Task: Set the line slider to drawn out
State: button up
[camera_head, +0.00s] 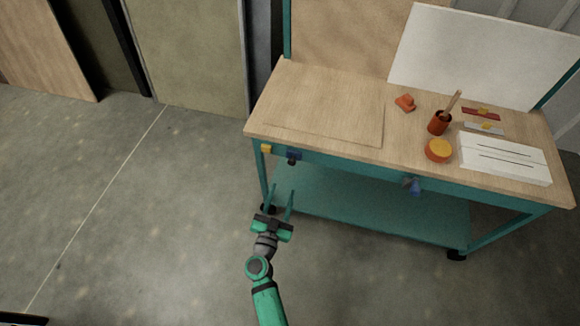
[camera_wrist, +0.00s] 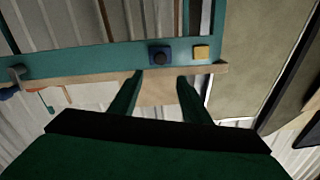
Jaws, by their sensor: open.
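No part is clearly marked as the line slider, and I cannot tell which fitting it is. On the teal front rail of the workbench sits a blue block with a dark round knob (camera_head: 293,157); it also shows in the wrist view (camera_wrist: 160,55). A yellow block (camera_head: 266,149) is fixed to its left, at the rail's end; it also shows in the wrist view (camera_wrist: 201,52). My gripper (camera_head: 280,191) is open and empty, in front of the bench and apart from these fittings. In the wrist view its two fingers (camera_wrist: 159,78) point toward the blue block.
A blue handle (camera_head: 412,185) hangs farther right on the rail. The wooden top (camera_head: 330,85) carries a white slab with two dark lines (camera_head: 503,158), a yellow-topped orange round (camera_head: 438,150), a brown cup (camera_head: 438,123) and an orange piece (camera_head: 405,103). Floor left of the bench is clear.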

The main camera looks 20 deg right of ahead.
aim_at(291, 164)
jog(key=x, duration=1.2)
jog(key=shift+w+f, duration=0.15)
jog(key=shift+f, duration=0.05)
grip_shut()
